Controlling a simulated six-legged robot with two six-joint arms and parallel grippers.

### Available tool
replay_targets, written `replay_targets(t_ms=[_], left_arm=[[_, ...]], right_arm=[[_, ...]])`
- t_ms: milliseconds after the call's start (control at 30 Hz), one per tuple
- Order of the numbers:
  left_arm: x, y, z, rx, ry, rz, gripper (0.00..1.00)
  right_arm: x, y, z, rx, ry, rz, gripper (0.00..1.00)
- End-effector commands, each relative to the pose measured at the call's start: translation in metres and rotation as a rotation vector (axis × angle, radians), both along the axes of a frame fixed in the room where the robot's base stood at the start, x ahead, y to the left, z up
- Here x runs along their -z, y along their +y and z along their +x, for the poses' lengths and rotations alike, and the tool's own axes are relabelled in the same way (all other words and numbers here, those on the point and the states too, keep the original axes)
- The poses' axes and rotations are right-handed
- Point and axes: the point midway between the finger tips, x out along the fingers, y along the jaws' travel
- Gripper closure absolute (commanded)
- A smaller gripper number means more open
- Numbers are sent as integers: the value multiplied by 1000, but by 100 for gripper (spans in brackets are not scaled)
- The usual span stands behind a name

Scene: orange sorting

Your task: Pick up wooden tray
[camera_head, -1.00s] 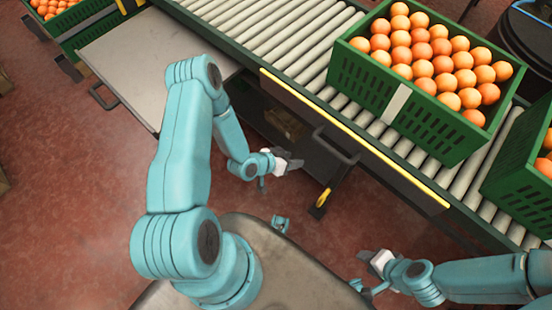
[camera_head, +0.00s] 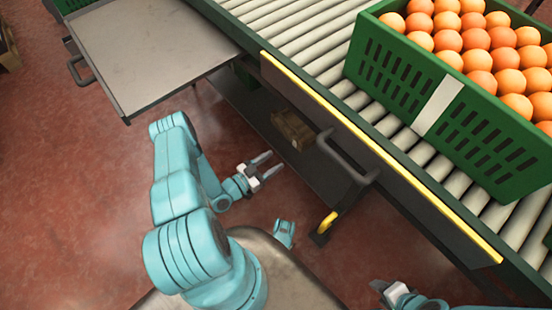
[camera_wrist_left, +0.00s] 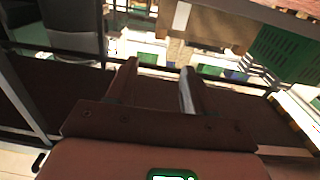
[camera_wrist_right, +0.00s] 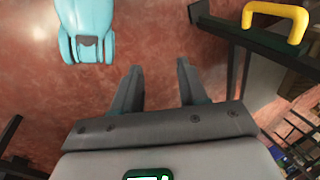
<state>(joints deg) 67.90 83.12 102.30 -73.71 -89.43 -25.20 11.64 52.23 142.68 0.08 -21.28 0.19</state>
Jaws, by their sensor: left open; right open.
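A small brown wooden tray (camera_head: 292,130) sits on the dark lower shelf under the roller conveyor, partly in shadow. Its inside is too small to make out. My left gripper (camera_head: 274,163) is open and empty, a little below and left of the tray in the head view and apart from it. Its two spread fingers also show in the left wrist view (camera_wrist_left: 159,68), with nothing between them. My right gripper (camera_head: 382,288) is at the bottom edge of the head view, partly cut off. The right wrist view shows its fingers (camera_wrist_right: 160,68) open and empty above the red floor.
A green crate (camera_head: 430,78) full of oranges stands on the roller conveyor (camera_head: 300,45). A grey metal table (camera_head: 150,60) is at upper left. A dark handle (camera_head: 345,158) and a yellow-topped part (camera_head: 325,225) jut out near the shelf. Red floor is free at left.

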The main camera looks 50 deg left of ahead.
Motion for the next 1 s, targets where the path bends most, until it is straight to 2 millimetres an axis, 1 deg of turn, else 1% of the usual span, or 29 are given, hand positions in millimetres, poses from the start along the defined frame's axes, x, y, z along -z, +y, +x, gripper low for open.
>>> replay_targets(t_ms=[67,167,700,900,1000], left_arm=[[1,-1,4,2,0,0,48],[2,-2,16,4,-1,1,48],[3,-14,125,3,-2,3,48],[2,-17,154,2,0,2,48],[1,-18,161,1,0,0,48]], right_arm=[[2,0,1,0,-2,-1,57],[7,-1,3,2,-11,-2,57],[43,-5,28,12,-94,-18,57],[51,-7,36,15,-122,-24,57],[53,-7,38,17,-129,-25,57]])
